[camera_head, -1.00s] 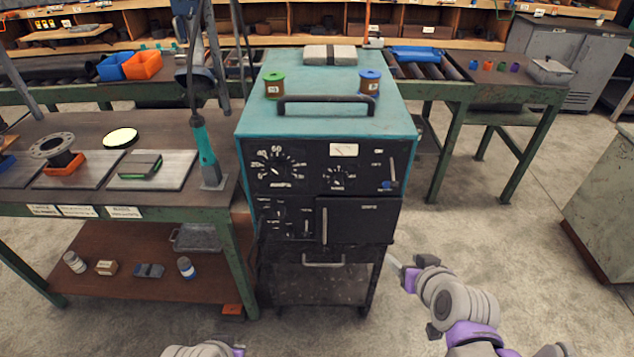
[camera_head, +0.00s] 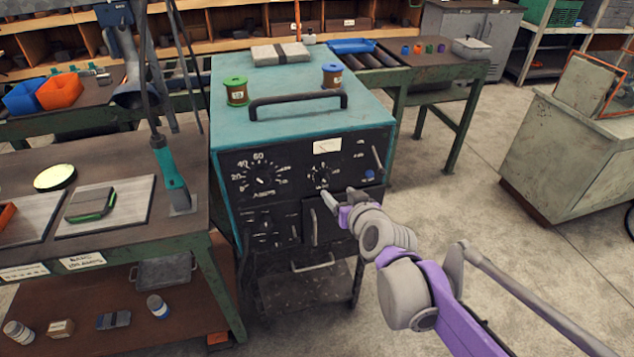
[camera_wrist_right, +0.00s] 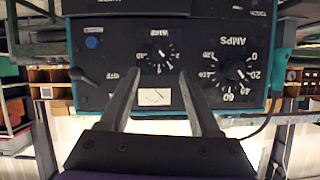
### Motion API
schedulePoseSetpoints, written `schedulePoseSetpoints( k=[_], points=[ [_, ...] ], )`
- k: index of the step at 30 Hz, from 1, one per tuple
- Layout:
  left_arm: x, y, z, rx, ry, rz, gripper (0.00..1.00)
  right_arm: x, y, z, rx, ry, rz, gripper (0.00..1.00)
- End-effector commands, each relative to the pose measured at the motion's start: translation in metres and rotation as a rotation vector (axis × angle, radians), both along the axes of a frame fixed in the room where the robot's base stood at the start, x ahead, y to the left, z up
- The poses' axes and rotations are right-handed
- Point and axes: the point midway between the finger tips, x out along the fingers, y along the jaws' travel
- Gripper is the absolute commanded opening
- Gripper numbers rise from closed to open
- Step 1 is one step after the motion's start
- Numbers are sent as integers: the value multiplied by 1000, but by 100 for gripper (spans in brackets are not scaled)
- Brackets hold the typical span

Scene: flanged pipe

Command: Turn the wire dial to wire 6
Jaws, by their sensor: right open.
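The teal machine (camera_head: 300,92) stands ahead with a black front panel. A small dial (camera_head: 320,175), which I take for the wire dial, sits right of the larger amps dial (camera_head: 262,178). My right gripper (camera_head: 338,200) is open and empty, just below and right of the small dial. The right wrist view is upside down. There, the small dial (camera_wrist_right: 160,52) lies beyond the gap between the open fingertips (camera_wrist_right: 158,78), with no grip on it. Its pointer and numbers are too small to read. My left gripper is out of view.
A blue knob (camera_head: 370,174) and a lever (camera_head: 378,158) are right of the small dial. A pale meter (camera_head: 327,146) is above it. A lower panel carries another dial (camera_head: 266,226). A workbench (camera_head: 105,250) stands close on the left. Floor is open on the right.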

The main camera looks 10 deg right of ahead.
Motion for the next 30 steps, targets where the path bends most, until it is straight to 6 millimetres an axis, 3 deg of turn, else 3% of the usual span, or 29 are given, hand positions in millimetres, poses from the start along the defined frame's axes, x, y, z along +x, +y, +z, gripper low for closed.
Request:
schedulePoseSetpoints(
  k=[18, 30],
  points=[
    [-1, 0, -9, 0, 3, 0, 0, 85, 6, -35, -1, 1, 1, 64],
    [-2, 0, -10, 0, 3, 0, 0, 97, 7, -41, 0, 1, 1, 64]
  ],
)
